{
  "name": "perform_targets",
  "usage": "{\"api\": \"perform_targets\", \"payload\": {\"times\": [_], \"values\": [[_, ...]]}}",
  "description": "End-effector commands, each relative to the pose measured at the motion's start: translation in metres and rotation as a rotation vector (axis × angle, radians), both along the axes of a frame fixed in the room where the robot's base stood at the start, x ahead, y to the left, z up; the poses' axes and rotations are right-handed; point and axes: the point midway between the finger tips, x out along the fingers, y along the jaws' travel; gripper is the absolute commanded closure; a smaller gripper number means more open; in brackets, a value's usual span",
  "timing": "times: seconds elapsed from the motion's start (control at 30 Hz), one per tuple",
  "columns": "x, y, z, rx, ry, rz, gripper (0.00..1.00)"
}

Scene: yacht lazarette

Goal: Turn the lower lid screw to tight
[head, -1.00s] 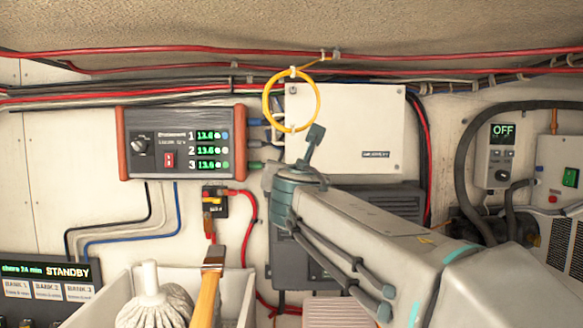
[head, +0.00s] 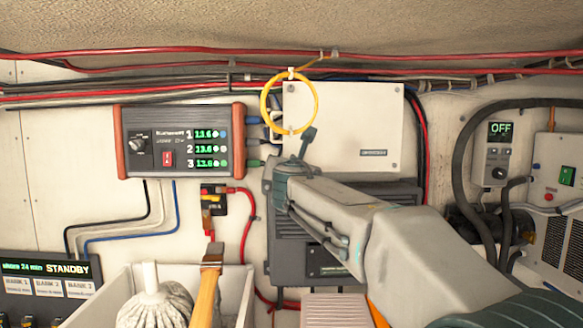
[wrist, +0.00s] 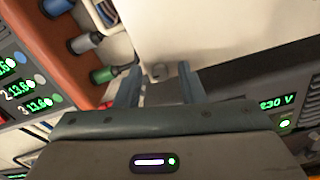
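The white lid box (head: 352,120) is on the back wall in the head view, and its lower edge fills the upper right of the wrist view (wrist: 215,30). The lower lid screw (wrist: 158,71) shows small and grey near the box's lower left corner in the wrist view. My gripper (wrist: 159,78) is open, its two fingers apart on either side of the screw; I cannot tell whether they touch it. In the head view my gripper (head: 300,150) is at that corner and hides the screw. The screw's turned position is too small to read.
A yellow ring (head: 289,103) hangs over the box's upper left corner. An orange-sided panel with green readouts (head: 180,142) is close on the left, with cable plugs (head: 256,142) between. A dark grey unit (head: 385,195) sits below the box. A bin (head: 240,290) holds a mop and brush.

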Motion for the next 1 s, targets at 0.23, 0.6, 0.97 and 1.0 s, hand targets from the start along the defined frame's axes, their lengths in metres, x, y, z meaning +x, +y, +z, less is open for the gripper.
{"api": "perform_targets", "payload": {"times": [0.23, 0.6, 0.97, 1.0], "values": [[-0.0002, 0.0, 0.0, 0.0, 0.0, 0.0, 1.0], [-0.0003, -0.0002, -0.0012, 0.084, -0.001, 0.0, 1.0], [-0.0005, -0.0002, -0.0027, 0.376, 0.0, 0.0, 1.0], [-0.0005, -0.0003, -0.0029, 0.413, 0.0, 0.0, 1.0]]}}
